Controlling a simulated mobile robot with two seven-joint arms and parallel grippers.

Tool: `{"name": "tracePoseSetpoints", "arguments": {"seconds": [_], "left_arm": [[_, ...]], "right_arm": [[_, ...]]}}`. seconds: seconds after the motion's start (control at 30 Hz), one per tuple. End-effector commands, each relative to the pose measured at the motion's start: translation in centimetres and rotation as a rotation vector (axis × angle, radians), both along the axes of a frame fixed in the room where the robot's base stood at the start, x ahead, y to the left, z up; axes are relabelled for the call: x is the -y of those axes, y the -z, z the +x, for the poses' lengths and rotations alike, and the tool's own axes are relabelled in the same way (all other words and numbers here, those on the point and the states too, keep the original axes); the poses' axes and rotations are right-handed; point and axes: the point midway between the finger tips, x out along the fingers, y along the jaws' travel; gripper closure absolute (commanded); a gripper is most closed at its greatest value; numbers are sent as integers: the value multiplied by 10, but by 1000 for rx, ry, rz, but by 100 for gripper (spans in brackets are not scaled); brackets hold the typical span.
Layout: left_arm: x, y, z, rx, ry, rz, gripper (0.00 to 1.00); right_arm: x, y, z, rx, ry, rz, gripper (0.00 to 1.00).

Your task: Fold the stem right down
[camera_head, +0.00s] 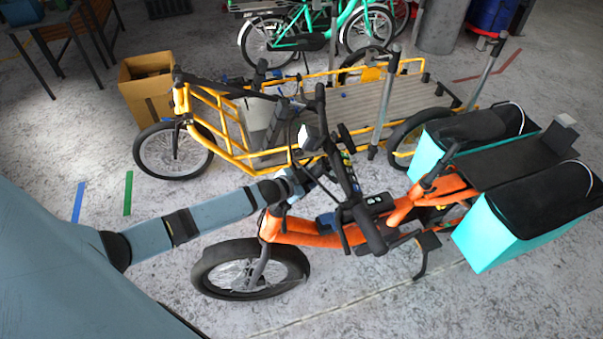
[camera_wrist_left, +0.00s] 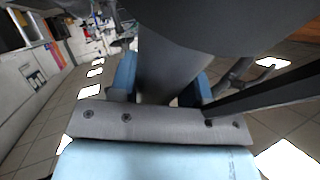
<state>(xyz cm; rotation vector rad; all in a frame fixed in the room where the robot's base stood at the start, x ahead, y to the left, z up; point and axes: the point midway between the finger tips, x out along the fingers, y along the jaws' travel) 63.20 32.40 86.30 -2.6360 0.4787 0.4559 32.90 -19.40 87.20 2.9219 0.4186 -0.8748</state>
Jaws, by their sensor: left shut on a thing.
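The orange cargo bike (camera_head: 325,234) stands below me, its front wheel (camera_head: 250,268) at the lower left. Its black handlebar (camera_head: 346,175), with grips and cables, lies over the front of the frame. My left gripper (camera_head: 303,181) reaches in from the left to the front of the handlebar. In the left wrist view, the broad dark grey stem (camera_wrist_left: 168,70) sits between the two blue fingers, which are shut on it. The gripper and handlebar largely hide the stem in the head view, so its exact tilt is unclear. My right gripper is out of view.
A yellow cargo bike (camera_head: 215,128) with a slatted bed stands close behind. Teal bags (camera_head: 487,231) hang at the orange bike's rear. A cardboard box (camera_head: 148,92) stands at the back left.

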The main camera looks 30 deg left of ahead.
Motion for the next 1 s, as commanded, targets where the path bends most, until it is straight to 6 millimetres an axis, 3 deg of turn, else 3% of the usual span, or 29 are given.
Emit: {"name": "tracePoseSetpoints", "arguments": {"seconds": [0.6, 0.63, 0.73, 1.0], "left_arm": [[5, 4, 4, -34, 4, 43, 99], [5, 4, 4, -34, 4, 43, 54], [5, 4, 4, -35, 4, 44, 31], [5, 3, 4, -35, 4, 44, 31]], "right_arm": [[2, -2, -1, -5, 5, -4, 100], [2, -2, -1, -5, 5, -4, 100], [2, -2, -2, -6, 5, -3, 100], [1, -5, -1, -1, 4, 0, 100]]}}
